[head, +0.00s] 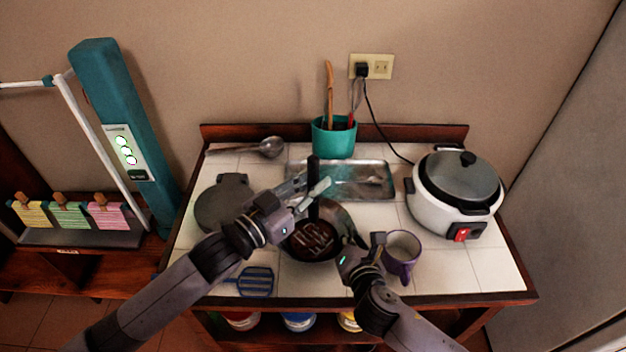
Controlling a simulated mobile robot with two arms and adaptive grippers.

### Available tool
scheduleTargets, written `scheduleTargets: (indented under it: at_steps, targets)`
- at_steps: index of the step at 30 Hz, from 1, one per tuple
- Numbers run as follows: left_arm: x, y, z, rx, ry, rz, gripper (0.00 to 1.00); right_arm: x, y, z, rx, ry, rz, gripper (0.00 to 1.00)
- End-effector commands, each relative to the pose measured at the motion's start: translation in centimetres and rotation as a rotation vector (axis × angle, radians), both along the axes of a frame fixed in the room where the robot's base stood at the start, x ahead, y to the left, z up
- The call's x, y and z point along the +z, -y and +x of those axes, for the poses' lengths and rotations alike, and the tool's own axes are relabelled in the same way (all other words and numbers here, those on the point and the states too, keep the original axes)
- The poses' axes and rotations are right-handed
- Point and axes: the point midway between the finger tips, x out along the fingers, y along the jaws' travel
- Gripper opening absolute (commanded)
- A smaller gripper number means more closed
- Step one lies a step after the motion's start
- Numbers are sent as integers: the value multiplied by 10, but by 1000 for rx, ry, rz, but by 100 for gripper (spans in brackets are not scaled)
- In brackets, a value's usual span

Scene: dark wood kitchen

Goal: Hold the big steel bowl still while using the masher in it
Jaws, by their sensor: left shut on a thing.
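The big steel bowl (343,221) stands on the white tiled top near its front middle. My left gripper (314,188) is shut on the black upright handle of the masher (313,168), above the bowl. The masher's lower end is down inside the bowl, over dark brown contents (318,243). My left gripper and wrist hide part of the bowl's left side. My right gripper (364,243) is low at the bowl's right rim. Its fingers are partly hidden, and I cannot tell whether they pinch the rim.
A purple mug (401,254) stands close right of my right gripper. A white cooker (457,195) is at the right, a steel tray (355,180) behind the bowl, and a teal utensil pot (333,137) at the back. A dark round pan (222,203), ladle (270,147) and blue slotted tool (256,281) lie left.

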Motion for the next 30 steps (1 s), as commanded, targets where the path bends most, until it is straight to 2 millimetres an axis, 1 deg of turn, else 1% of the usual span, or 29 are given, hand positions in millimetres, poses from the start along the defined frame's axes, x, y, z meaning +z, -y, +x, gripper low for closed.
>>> scheduleTargets:
  at_steps: [9,21,30]
  targets:
    - [0,0,0,0,-1,-1,0,1,0,0,1,2,2,0]
    - [-12,0,0,0,-1,-1,0,1,0,0,1,2,2,0]
    - [-11,0,0,0,-4,1,0,1,-1,0,2,3,2,0]
